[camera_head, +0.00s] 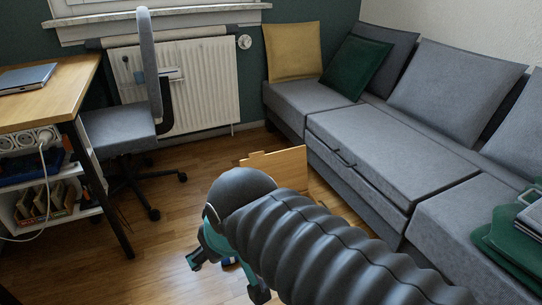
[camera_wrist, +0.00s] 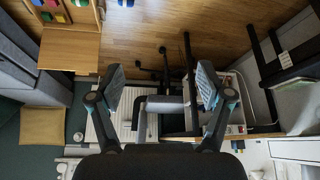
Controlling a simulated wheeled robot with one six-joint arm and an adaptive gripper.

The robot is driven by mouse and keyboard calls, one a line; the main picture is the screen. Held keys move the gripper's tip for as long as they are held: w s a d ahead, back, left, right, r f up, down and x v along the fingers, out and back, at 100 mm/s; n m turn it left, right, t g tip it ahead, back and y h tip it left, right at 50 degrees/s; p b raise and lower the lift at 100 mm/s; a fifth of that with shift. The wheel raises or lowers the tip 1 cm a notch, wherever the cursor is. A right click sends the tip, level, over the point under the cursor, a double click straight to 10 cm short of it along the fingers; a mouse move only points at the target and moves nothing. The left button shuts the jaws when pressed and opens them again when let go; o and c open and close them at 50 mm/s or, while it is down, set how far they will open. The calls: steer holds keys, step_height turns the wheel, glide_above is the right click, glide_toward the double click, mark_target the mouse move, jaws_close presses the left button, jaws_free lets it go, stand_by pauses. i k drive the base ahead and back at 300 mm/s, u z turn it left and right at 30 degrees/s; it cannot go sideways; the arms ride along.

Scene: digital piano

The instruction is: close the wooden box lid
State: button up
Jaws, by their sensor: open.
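The wooden box lid (camera_head: 285,164) is a light wooden panel standing raised on the floor by the sofa. The box body is mostly hidden behind my arm in the head view. In the wrist view, which looks upside down, the lid (camera_wrist: 68,50) is at the upper left. The box (camera_wrist: 86,14) beside it is open, with coloured blocks inside. My gripper (camera_head: 226,277) points down at the lower middle of the head view, nearer the camera than the lid. In the wrist view my gripper (camera_wrist: 160,82) has its fingers wide apart with nothing between them, to the right of the lid.
A grey sofa (camera_head: 375,145) runs along the right, close to the lid. A grey swivel chair (camera_head: 120,130) and a wooden desk (camera_head: 45,100) stand at the left. A white radiator (camera_head: 195,85) is at the back. Wooden floor (camera_head: 205,155) is clear between chair and lid.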

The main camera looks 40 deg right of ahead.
mark_target(288, 167)
steer(key=k, duration=0.5)
steer(key=z, duration=1.6)
steer(key=i, duration=1.4)
steer(key=u, duration=1.15)
